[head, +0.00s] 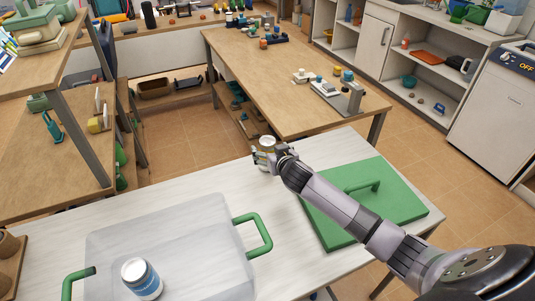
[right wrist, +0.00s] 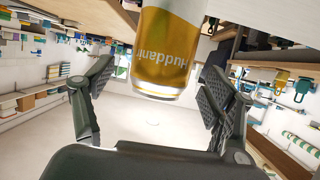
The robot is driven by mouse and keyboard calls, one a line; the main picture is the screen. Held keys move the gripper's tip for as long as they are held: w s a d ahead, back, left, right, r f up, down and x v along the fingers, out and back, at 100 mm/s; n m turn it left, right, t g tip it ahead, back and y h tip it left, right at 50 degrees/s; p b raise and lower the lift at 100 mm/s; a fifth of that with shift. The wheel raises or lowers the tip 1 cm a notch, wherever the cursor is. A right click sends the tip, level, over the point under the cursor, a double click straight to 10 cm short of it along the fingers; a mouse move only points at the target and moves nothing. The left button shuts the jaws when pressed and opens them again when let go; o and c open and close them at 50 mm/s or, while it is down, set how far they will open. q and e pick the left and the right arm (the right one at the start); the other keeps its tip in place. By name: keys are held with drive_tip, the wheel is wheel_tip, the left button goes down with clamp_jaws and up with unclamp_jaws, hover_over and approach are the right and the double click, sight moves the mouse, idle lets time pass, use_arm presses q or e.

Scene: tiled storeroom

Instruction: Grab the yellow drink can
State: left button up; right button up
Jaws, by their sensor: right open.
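The yellow drink can (right wrist: 165,55) shows large in the right wrist view, with pale lettering and a silver rim. In the head view the can (head: 267,144) stands near the far edge of the white table, partly hidden by my right gripper (head: 276,155). In the wrist view the two fingers of my right gripper (right wrist: 158,72) are spread apart, one on each side of the can. Gaps show between the can and both pads. My left gripper is not in view.
A translucent tray (head: 190,225) with green handles lies on the white table (head: 285,235), with a white and blue jar (head: 141,279) at its front. A green lid (head: 335,225) lies under my right arm. A wooden table (head: 290,85) with small items stands beyond.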

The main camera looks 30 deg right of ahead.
drive_tip(key=shift+x, duration=1.8)
drive_tip(key=shift+f, duration=0.1)
drive_tip(key=shift+c, duration=0.5)
drive_tip(key=c, duration=1.5)
